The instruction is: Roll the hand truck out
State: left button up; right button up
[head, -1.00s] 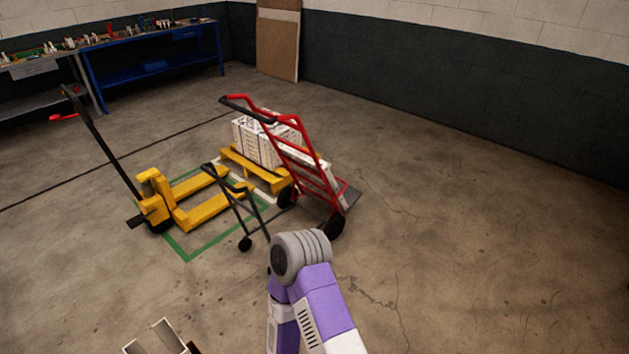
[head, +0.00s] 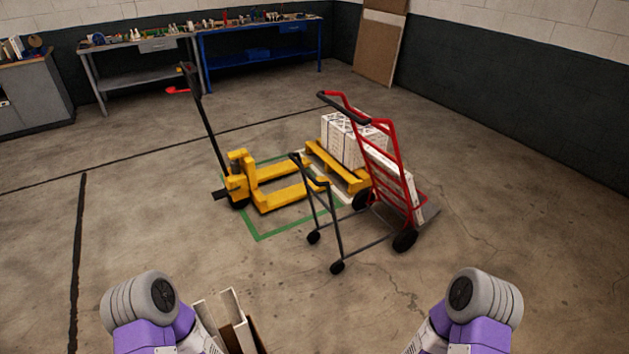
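The hand truck (head: 399,160) has a red upright frame, a black top handle and two black wheels. A white box is partly visible behind the red bars. The hand truck is apart from both my arms, whose grey and purple joints show at the bottom left and bottom right.
A yellow pallet (head: 335,166) with a white printed box (head: 343,143) is close behind the hand truck. A yellow pallet jack (head: 240,180) stands left. The floor right and in front is clear.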

aim_at(405, 238)
jog(key=z, duration=0.45)
jog(key=i, duration=2.2)
jog(key=u, duration=0.9)
